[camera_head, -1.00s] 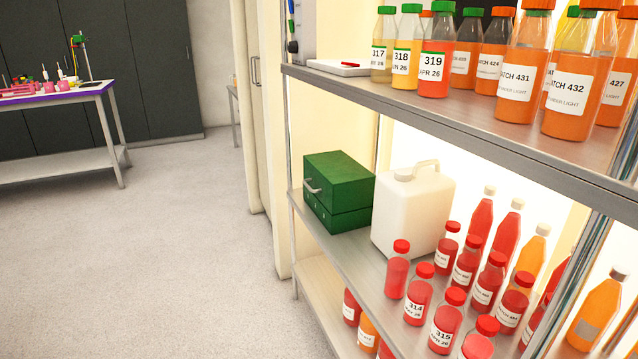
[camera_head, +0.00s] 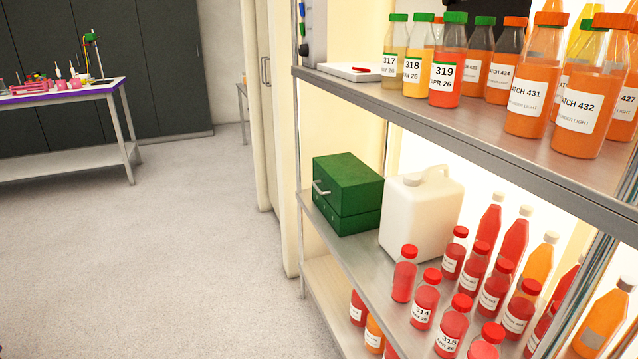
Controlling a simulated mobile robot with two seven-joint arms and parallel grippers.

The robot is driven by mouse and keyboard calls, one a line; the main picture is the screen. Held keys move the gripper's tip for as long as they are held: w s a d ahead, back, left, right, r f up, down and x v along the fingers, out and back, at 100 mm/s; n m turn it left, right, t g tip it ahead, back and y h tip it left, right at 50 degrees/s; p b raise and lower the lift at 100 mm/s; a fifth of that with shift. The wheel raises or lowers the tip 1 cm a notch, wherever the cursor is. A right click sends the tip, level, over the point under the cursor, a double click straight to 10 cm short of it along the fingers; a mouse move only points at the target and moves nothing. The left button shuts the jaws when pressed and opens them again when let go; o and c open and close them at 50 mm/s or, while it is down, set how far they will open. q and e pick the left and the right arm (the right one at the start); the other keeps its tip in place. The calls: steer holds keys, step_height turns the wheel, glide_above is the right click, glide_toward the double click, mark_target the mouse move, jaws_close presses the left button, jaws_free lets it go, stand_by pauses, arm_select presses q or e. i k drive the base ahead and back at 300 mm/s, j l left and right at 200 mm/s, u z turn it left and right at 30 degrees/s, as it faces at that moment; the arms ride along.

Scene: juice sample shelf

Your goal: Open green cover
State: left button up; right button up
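A green box with a lid (camera_head: 346,185) stands on the middle shelf at its left end. A metal handle (camera_head: 321,188) is on its left-facing side. A seam runs around the box between the upper cover and the lower part, and the cover looks shut. Neither of my grippers shows in the head view.
A white jug (camera_head: 420,215) stands just right of the green box. Several red-capped bottles (camera_head: 425,298) fill the shelf to the right. The upper shelf (camera_head: 440,120) with more bottles overhangs the box. The floor (camera_head: 170,250) to the left is clear, with a bench (camera_head: 128,125) at the far left.

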mark_target(351, 186)
steer(key=i+j, duration=0.55)
steer(key=i, duration=0.15)
steer(key=i+j, duration=1.15)
steer(key=i, duration=0.2)
